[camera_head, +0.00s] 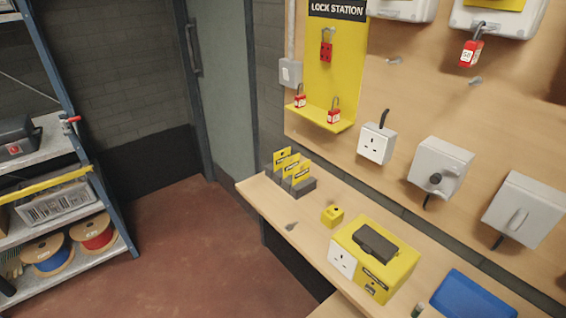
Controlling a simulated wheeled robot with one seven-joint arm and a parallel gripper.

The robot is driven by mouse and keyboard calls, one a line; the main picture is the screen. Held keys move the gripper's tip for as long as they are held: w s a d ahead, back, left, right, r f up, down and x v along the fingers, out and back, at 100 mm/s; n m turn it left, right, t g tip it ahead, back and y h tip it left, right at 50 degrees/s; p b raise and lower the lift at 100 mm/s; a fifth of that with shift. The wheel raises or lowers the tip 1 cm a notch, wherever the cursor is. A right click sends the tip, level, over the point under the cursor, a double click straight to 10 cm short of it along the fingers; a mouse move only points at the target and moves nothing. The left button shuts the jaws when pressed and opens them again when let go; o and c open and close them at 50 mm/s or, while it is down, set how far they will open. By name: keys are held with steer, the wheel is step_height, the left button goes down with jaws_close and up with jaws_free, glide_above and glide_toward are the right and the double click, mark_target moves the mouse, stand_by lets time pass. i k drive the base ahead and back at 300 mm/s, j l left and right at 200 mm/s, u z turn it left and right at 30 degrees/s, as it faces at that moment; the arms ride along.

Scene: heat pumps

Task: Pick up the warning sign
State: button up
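Several small yellow signs or tags with dark print (284,160) stand upright in a dark grey slotted holder (304,188). The holder sits at the far left end of the wooden bench (312,232), below the yellow lock station board. The signs are too small to read, so I cannot tell for sure which is the warning sign. My gripper is not in this view.
On the bench are a small yellow block (332,215), a yellow tester box with a white socket (374,262) and a blue case (472,296). The lock station (343,62) holds red padlocks. Shelving (62,190) stands left; the floor (195,245) between is clear.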

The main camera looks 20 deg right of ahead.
mark_target(278, 160)
steer(key=i+j+u, duration=0.3)
steer(key=i, duration=0.5)
steer(key=i+u, duration=0.3)
steer(key=i, duration=0.55)
